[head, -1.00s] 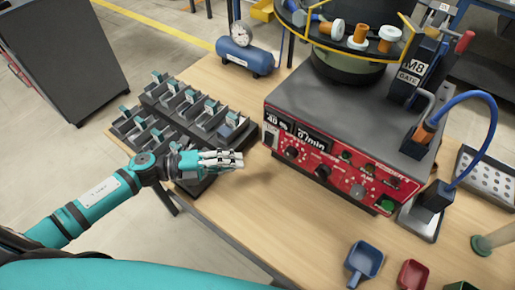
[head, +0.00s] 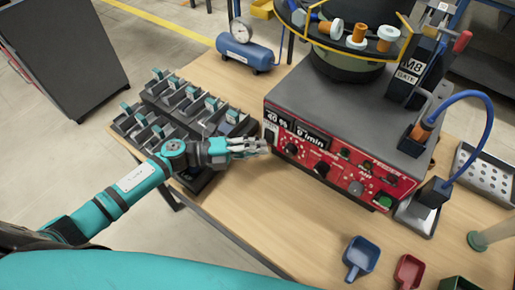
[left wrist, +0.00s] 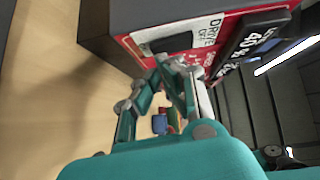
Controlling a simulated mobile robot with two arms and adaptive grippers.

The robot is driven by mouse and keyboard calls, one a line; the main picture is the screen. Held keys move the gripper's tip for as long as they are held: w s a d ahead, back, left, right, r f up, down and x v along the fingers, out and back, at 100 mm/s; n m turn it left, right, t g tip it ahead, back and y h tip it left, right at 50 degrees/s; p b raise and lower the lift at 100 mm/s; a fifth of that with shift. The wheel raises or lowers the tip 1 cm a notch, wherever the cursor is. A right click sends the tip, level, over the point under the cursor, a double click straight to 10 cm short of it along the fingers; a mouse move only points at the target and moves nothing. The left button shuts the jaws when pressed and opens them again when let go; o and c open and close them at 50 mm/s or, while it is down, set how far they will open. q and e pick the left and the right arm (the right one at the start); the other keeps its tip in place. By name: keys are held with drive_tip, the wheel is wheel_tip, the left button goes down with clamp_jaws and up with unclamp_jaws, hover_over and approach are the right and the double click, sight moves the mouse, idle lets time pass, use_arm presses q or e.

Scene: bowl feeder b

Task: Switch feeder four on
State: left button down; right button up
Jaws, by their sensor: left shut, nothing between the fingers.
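The feeder's control box (head: 330,168) has a red front panel with knobs, small displays and a green button (head: 384,200). A dark switch with a pale label (head: 270,133) sits at the panel's left end. In the left wrist view a white label reading "DRIVE" (left wrist: 180,36) is on the red panel. My left gripper (head: 264,147) is shut and empty, its fingertips close to the panel's left end, just below the switch. In the left wrist view the fingertips (left wrist: 174,62) are in front of the label's lower edge; I cannot tell whether they touch. My right gripper is out of view.
A rack of switch-like parts (head: 190,105) stands left of the box, beneath and behind my left arm. A blue air tank (head: 245,53) is at the back. A blue scoop (head: 360,257) and a red scoop (head: 408,271) lie front right.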

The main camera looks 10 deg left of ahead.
use_arm(q)
drive_tip(key=shift+w+d+f+b, duration=0.1)
drive_tip(key=shift+w+f+b, duration=0.05)
drive_tip(key=shift+f+b, duration=0.55)
drive_tip(key=shift+r+p, duration=0.3)
drive_tip(key=shift+r, duration=0.25)
drive_tip(key=v, duration=1.2)
drive_tip(key=shift+w+f, duration=0.1)
drive_tip(key=shift+f, duration=0.15)
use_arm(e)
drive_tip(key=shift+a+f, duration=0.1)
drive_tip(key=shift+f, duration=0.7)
